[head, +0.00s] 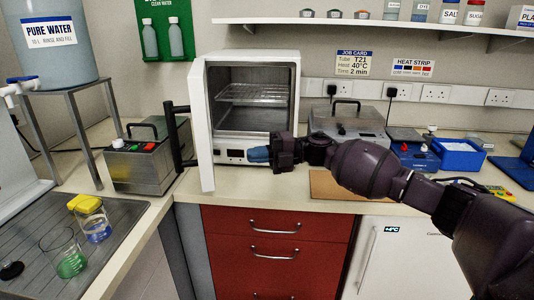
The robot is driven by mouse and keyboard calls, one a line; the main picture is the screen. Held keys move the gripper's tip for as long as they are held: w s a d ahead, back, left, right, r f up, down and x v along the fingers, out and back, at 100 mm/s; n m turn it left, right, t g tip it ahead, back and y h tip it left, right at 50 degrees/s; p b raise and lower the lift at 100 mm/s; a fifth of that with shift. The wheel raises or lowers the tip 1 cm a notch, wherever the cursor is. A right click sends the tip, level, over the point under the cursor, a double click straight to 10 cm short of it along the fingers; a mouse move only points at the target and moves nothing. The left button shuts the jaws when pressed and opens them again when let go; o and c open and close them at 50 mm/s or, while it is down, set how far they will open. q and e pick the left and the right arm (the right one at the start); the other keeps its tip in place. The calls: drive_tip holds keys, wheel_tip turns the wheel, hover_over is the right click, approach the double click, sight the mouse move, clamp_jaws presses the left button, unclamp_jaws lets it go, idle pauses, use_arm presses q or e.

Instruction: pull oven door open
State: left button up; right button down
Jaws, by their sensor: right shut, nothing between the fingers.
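The oven (257,104) is a white box on the bench, in the middle of the head view. Its door (201,125) stands open, swung out to the left, with a dark handle (177,137) on its outer side. A wire shelf (252,93) shows inside the empty-looking chamber. My right gripper (258,154) has blue fingertips and is shut and empty. It is in front of the oven's lower control panel, to the right of the open door and apart from the handle. My left gripper is not in view.
A metal water bath (146,166) stands left of the door, close to the handle. Another lidded metal unit (350,122) is right of the oven. A brown board (336,186) lies below my right arm.

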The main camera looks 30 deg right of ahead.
drive_tip(key=x, duration=0.8)
drive_tip(key=shift+a, duration=0.2)
drive_tip(key=w+a+m+t+h+p, duration=0.1)
drive_tip(key=w+a+m+t+p, duration=0.1)
drive_tip(key=a, duration=1.1)
drive_tip(key=w+t+p, duration=0.1)
drive_tip(key=w+p, duration=0.1)
drive_tip(key=w, duration=0.1)
drive_tip(key=shift+h, duration=0.3)
drive_tip(key=shift+f, duration=0.1)
drive_tip(key=shift+s+d, duration=0.1)
